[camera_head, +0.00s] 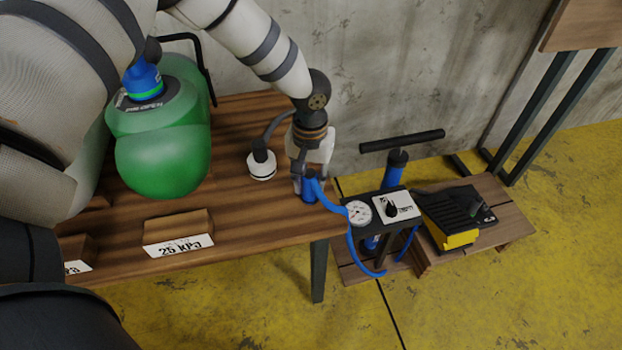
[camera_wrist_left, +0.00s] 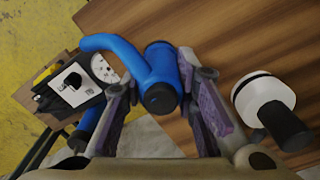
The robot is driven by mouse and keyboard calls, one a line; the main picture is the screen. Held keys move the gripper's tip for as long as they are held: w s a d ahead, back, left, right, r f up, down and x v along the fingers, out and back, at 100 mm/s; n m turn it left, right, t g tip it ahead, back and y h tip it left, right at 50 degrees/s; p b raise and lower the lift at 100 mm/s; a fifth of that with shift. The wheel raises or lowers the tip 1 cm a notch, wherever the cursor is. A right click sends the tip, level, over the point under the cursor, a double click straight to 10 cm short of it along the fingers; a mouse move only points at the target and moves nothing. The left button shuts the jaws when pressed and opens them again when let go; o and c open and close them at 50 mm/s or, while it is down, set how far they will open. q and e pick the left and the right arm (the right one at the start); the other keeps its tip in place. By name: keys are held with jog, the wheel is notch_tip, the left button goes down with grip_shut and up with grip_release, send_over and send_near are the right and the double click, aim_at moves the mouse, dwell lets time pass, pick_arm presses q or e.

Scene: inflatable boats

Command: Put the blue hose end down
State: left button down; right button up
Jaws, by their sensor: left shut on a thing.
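My left gripper (camera_head: 306,184) is over the right end of the wooden table and is shut on the blue hose end (camera_head: 309,190). In the left wrist view the blue hose end (camera_wrist_left: 161,78), a short blue cylinder with a dark cap, sits between the purple-padded fingers. The blue hose (camera_wrist_left: 108,45) bends away from it towards the pump. In the head view the hose hangs in a loop from the table's edge to the hand pump (camera_head: 391,205) with its gauge. I cannot tell whether the hose end touches the tabletop. My right gripper is not in view.
A white and black cap-like piece (camera_head: 262,165) stands on the table just left of the gripper. A green inflatable (camera_head: 165,150) and a "25 kPa" sign (camera_head: 179,236) are farther left. The table (camera_head: 265,225) has bare wood in front. A black and yellow foot pump (camera_head: 455,220) sits on a low platform.

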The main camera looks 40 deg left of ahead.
pick_arm(q)
jog(key=shift+f, duration=0.1)
jog(key=c, duration=1.3)
grip_release()
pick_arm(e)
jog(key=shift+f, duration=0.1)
pick_arm(q)
jog(key=shift+r, duration=0.35)
notch_tip(320, 180, up, 12)
jog(key=shift+f+p, duration=0.15)
jog(key=shift+p, duration=0.35)
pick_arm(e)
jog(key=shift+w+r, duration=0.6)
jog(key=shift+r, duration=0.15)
